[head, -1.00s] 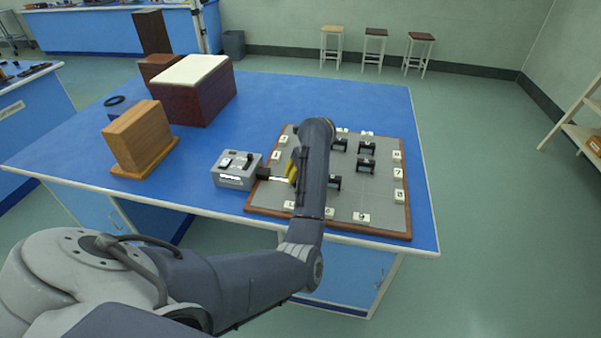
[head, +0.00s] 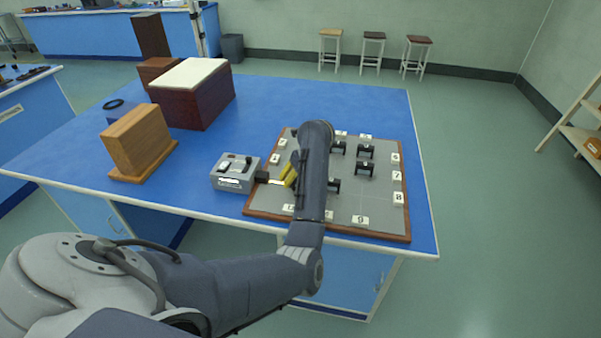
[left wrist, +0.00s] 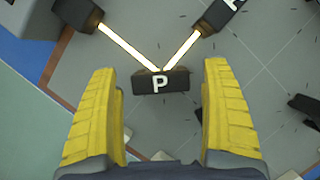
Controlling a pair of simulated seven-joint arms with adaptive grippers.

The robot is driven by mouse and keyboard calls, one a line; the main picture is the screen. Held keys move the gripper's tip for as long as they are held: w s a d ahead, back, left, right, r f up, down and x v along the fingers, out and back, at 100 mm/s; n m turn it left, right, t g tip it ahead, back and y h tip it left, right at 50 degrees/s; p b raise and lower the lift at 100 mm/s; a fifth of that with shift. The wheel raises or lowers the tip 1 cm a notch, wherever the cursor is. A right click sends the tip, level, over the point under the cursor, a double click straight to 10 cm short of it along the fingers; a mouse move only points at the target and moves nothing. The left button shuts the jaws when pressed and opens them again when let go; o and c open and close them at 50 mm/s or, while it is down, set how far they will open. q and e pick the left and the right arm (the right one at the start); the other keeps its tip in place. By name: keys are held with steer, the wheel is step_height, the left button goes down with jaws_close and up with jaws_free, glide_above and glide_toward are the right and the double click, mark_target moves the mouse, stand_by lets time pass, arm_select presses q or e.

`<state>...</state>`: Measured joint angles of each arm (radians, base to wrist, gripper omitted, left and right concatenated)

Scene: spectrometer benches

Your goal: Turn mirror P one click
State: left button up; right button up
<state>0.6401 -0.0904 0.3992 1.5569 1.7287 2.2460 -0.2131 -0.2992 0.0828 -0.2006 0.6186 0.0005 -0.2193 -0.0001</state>
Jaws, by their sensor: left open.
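Mirror P (left wrist: 160,82) is a small black block with a white letter P, standing on the grey board. In the left wrist view it is just ahead of and between the fingertips of my left gripper (left wrist: 160,85), with a gap on each side. The gripper's yellow fingers are open and hold nothing. A bright beam runs from a black block at upper left to mirror P, then on to another black block (left wrist: 218,14) at upper right. In the head view my left arm hides mirror P, and the yellow fingers (head: 290,172) show beside the arm.
The board (head: 383,220) has a wooden rim, white number tags and several black mirror mounts (head: 365,168). A grey source box (head: 236,172) with switches stands left of it. A wooden block (head: 140,140) and a dark red box (head: 194,95) stand farther back left.

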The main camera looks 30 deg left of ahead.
arm_select(q)
steer(key=v, duration=1.2)
